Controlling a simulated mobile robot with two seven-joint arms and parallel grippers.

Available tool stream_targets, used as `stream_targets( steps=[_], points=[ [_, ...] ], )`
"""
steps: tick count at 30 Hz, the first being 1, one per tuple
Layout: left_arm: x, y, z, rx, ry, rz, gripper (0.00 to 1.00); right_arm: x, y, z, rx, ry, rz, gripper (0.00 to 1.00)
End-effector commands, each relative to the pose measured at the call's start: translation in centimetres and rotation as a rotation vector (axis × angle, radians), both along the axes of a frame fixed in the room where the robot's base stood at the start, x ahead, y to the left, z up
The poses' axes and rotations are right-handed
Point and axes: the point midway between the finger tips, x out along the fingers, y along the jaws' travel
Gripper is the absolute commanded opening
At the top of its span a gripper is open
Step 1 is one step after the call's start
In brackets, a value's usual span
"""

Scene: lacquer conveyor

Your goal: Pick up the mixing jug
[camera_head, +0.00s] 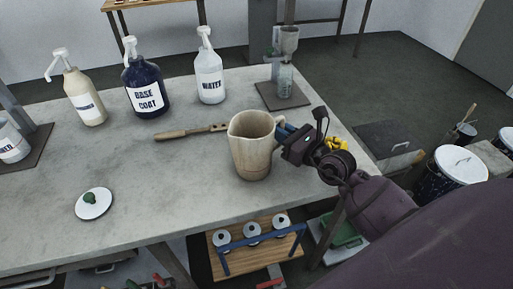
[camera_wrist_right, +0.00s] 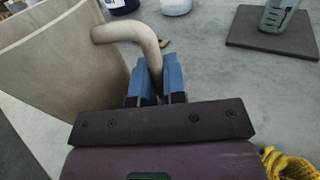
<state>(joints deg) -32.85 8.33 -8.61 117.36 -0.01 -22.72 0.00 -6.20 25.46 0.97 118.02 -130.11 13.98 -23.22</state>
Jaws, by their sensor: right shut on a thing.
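The mixing jug (camera_head: 252,146) is beige with a spout and stands upright near the front right edge of the grey table. I cannot tell whether its base touches the table. In the right wrist view the jug (camera_wrist_right: 55,75) fills the left side, with its curved handle (camera_wrist_right: 128,32) reaching down to the fingers. My right gripper (camera_head: 284,135) comes in from the right. Its blue fingers (camera_wrist_right: 158,82) are shut on the jug's handle. My left gripper is not in view.
A wooden stirring paddle (camera_head: 190,132) lies left of the jug. A white lid (camera_head: 94,204) lies front left. A stand with a cup (camera_head: 286,78) is at the back right.

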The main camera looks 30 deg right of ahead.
Motion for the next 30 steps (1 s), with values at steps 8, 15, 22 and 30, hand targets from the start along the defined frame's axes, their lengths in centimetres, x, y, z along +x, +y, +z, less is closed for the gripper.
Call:
stream_targets(
  steps=[8, 15, 22, 30],
  points=[
    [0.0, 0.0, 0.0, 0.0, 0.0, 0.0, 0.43, 0.0, 0.0, 0.1, 0.001, -0.003, 0.0, 0.0],
    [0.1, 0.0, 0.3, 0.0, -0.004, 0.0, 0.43, 0.0, 0.0, 0.7, 0.001, -0.004, 0.0, 0.0],
    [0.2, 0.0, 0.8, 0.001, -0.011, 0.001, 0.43, 0.0, 0.0, 2.1, 0.003, -0.006, 0.0, 0.0],
    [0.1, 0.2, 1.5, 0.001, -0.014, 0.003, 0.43, 0.1, 0.0, 4.9, 0.002, -0.009, 0.0, 0.0]
  ],
)
